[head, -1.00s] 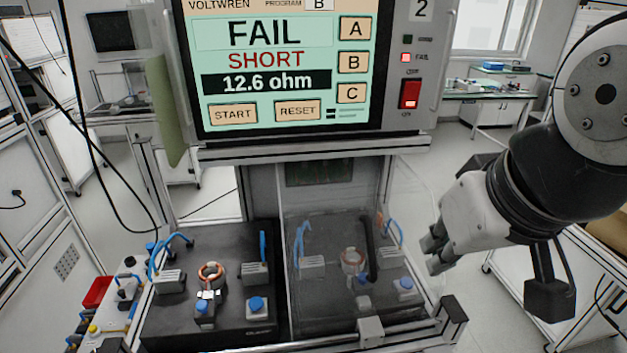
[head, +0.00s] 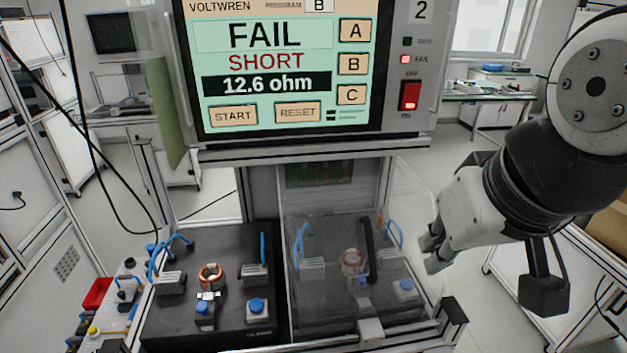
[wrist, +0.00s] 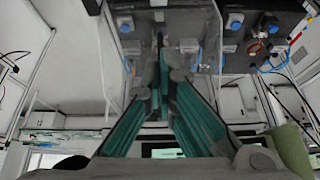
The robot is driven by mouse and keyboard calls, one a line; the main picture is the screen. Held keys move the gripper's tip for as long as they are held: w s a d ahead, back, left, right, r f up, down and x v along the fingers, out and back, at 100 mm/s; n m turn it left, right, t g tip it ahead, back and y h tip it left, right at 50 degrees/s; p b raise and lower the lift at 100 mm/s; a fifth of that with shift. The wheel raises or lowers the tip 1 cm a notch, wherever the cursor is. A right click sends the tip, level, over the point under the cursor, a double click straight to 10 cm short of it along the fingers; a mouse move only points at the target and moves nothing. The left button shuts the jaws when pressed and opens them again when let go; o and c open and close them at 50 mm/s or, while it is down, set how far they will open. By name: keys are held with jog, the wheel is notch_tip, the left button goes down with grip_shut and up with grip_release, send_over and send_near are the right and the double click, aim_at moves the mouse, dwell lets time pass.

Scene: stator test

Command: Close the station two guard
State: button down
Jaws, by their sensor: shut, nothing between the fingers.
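The clear guard panel (head: 325,235) stands over the right-hand fixture under the tester marked 2. It has a dark curved bar (head: 370,250) that looks like a handle. The fixture and a copper-wound stator (head: 352,262) show through the panel. The left fixture is uncovered, with another stator (head: 211,275) on it. My gripper (head: 430,252) is shut and empty, just right of the guard; whether it touches the panel I cannot tell. In the wrist view the gripper's green-padded fingers (wrist: 160,85) lie near the clear panel (wrist: 195,30).
The tester (head: 290,70) above shows FAIL, SHORT, 12.6 ohm. A metal block (head: 370,330) and a frame post (head: 453,312) stand at the front right edge. A red bin (head: 97,292) is at the left. Open floor lies right of the bench.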

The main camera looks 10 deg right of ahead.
jog(key=w+d+f+m+g+y, duration=0.1)
jog(key=w+d+f+m+g, duration=0.15)
jog(key=w+m, duration=0.3)
jog(key=w+d+f+m+g+y+p, duration=0.1)
jog(key=w+d+f+m, duration=0.1)
jog(key=w+d+m, duration=0.4)
jog(key=w+d+f+m+g+y, duration=0.1)
jog(key=w+d+f+m+g, duration=0.2)
jog(key=m, duration=0.5)
jog(key=shift+t, duration=0.75)
jog(key=x, duration=0.7)
jog(key=a+p+x, duration=0.1)
jog(key=x, duration=0.2)
jog(key=shift+w+a, duration=0.1)
jog(key=shift+w, duration=0.35)
jog(key=a+p, duration=0.1)
jog(key=a, duration=0.1)
jog(key=shift+w+a, duration=0.15)
jog(key=shift+a, duration=0.15)
jog(key=shift+w+a+f, duration=0.15)
jog(key=shift+w+a, duration=0.05)
jog(key=shift+a, duration=0.45)
